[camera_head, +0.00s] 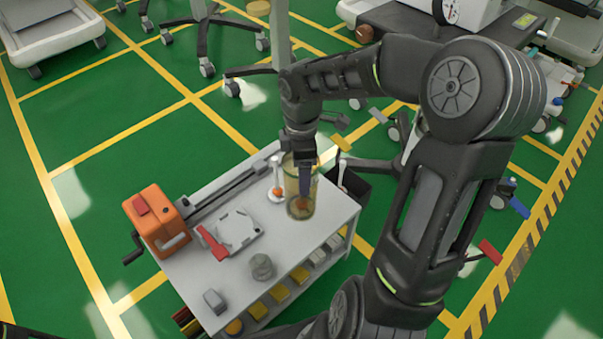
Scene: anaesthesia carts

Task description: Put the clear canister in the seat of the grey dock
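The clear canister (291,183), a tan-tinted see-through cylinder, stands upright at the far right end of the white cart top. My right gripper (304,187) points down at it, its fingers overlapping the canister's wall. I cannot tell whether the fingers are closed on the wall or only beside it. The likely grey dock is a pale square plate (235,230) with a red lever (212,243) at its left, near the middle of the cart. No canister is on this plate. My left gripper is not in view.
On the cart (225,275), an orange box with a crank (156,219) stands at the left. A small grey cylinder (262,267) and a grey block (214,301) are near the front. A white post with an orange base (276,181) stands close beside the canister.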

